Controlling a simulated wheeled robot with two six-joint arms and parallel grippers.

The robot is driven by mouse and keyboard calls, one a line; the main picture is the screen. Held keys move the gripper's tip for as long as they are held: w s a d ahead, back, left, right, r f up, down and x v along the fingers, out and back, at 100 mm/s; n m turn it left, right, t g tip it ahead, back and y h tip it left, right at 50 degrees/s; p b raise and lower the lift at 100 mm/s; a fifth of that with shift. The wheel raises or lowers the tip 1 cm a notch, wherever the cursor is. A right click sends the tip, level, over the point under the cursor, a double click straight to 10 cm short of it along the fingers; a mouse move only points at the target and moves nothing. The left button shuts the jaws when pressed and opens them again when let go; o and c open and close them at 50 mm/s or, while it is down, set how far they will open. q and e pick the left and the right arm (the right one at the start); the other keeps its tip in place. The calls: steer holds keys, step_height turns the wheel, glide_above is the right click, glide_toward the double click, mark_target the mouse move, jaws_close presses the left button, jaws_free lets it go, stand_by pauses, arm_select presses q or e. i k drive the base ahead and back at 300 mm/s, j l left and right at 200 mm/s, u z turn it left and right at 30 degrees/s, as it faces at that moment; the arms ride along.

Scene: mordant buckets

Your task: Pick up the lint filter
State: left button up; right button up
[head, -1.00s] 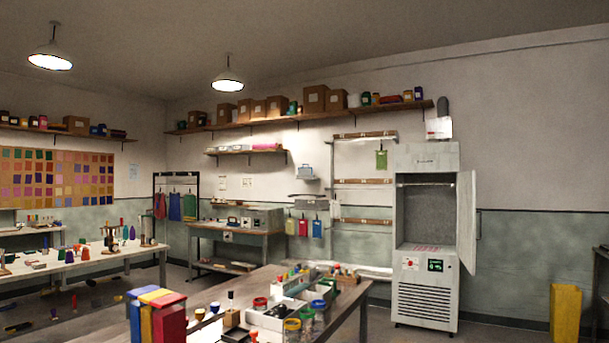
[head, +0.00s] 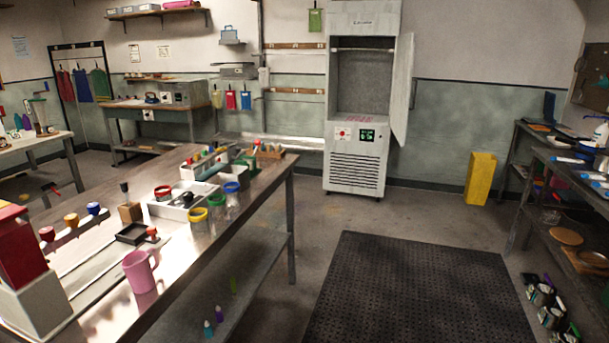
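I cannot make out a lint filter for certain in the head view. A grey drying cabinet (head: 352,160) stands against the back wall with its door (head: 402,90) swung open to the right. Its upper chamber looks mostly empty. A small reddish patch (head: 358,119) lies at the chamber's floor, too small to identify. Below it are a green display and a vent grille. Neither of my grippers is in view.
A long workbench (head: 215,235) with a pink mug (head: 139,272), jars and trays runs along the left. A black floor mat (head: 420,290) lies ahead. A yellow bin (head: 480,178) stands right of the cabinet. Loaded shelves (head: 560,170) line the right. Floor before the cabinet is clear.

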mark_target(226, 33)
steer(key=i+l+z, duration=0.25)
steer(key=i, duration=0.75)
steer(key=i+j+z, duration=0.1)
steer(key=i+z, duration=0.15)
steer(key=i, duration=0.7)
steer(key=i+l+u, duration=0.1)
steer(key=i, duration=1.85)
steer(key=i+u, duration=0.15)
steer(key=i, duration=0.35)
steer(key=i+u, duration=0.2)
steer(key=i, duration=0.3)
steer(key=i+l+u, duration=0.15)
steer(key=i, duration=0.35)
steer(key=i+l+u, duration=0.2)
steer(key=i, duration=0.25)
steer(key=i+j+u, duration=0.35)
steer(key=i, duration=0.45)
steer(key=i+l+u, duration=0.1)
steer(key=i+u, duration=0.25)
steer(key=i, duration=0.4)
steer(key=i+l+u, duration=0.2)
steer(key=i+u, duration=0.15)
steer(key=i, duration=0.45)
